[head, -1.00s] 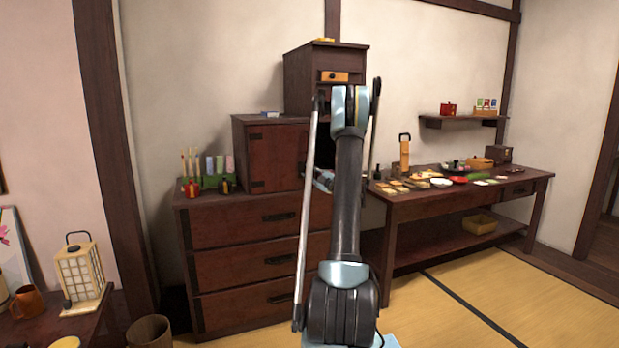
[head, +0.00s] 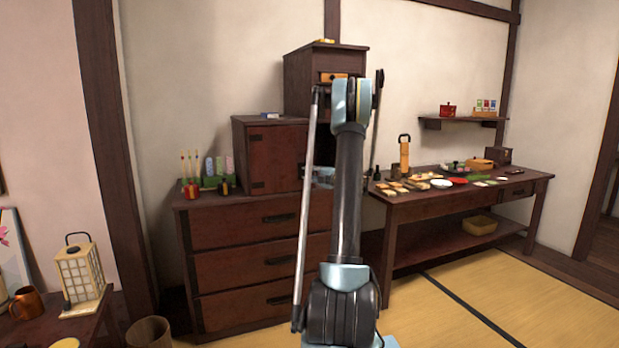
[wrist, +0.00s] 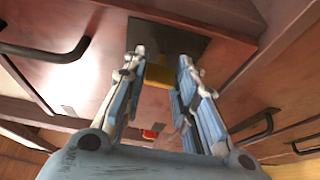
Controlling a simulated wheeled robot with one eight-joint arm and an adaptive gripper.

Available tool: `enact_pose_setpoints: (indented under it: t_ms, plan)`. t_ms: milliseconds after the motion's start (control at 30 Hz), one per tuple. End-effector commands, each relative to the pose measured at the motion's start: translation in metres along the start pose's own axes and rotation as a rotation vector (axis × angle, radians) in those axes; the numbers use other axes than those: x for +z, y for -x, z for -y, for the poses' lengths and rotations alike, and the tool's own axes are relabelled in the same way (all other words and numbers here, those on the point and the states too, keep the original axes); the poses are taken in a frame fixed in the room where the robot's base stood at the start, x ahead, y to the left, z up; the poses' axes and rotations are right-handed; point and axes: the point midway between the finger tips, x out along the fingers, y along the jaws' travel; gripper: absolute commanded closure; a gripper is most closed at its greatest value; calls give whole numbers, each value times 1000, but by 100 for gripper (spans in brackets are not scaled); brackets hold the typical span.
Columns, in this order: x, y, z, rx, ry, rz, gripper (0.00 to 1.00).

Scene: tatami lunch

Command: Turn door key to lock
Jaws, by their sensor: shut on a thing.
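In the wrist view, my gripper (wrist: 162,56) is closed on a small yellow, brass-coloured piece, which looks like the door key (wrist: 157,75). Its fingers are some way apart, with the key between them. Just beyond the fingertips is a dark plate (wrist: 178,40) on a reddish-brown wooden face. The key's far end and any keyhole cannot be made out. In the head view, my arm hides most of the gripper and whatever it holds. The small cabinet with a closed reddish door (head: 276,157) stands just left of my arm.
The cabinet stands on a chest of drawers (head: 245,268). Bottles and a green rack (head: 215,182) stand at the chest's left. Dark bar handles (wrist: 45,52) flank the gripper in the wrist view. A food-laden table (head: 460,200) stands right. Tatami floor (head: 530,300) there is clear.

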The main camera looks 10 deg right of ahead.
Motion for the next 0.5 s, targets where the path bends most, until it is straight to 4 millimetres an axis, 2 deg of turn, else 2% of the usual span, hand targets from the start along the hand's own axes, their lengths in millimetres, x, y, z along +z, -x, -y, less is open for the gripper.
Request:
enact_pose_setpoints:
  t_ms: [300,333,400,500]
  plan:
    - [-1,0,2,-4,4,-2,97]
    - [-1,0,2,-4,4,-2,71]
    - [-1,0,2,-4,3,-1,55]
    - [0,0,1,-3,3,0,53]
